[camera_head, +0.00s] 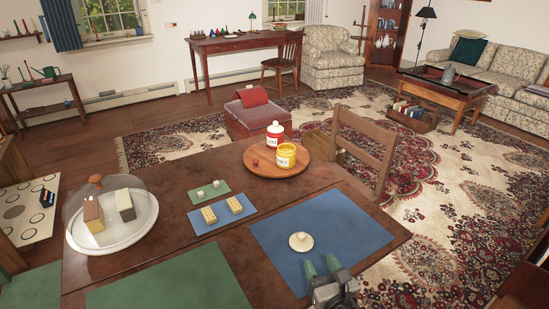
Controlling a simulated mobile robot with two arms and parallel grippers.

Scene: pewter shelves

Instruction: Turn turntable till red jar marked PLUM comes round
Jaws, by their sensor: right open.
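The round wooden turntable (301,168) sits near the far edge of the brown table. A red jar (274,143) with a white lid stands toward its back; its pale label faces me but is too small to read surely. A yellow jar (287,148) with a pale label stands in front of it and slightly right. A small red piece (256,163) lies on the turntable's left side. My right gripper (321,266) is low in the picture, over the blue mat's near edge, open and empty, well short of the turntable. My left gripper is out of view.
A cream knobbed lid (301,242) lies on the blue mat (345,228), just beyond my right gripper. A glass-domed cake plate (113,239) stands at left. Small blocks lie on green and blue mats between. A wooden chair (367,146) stands at the table's right far side.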

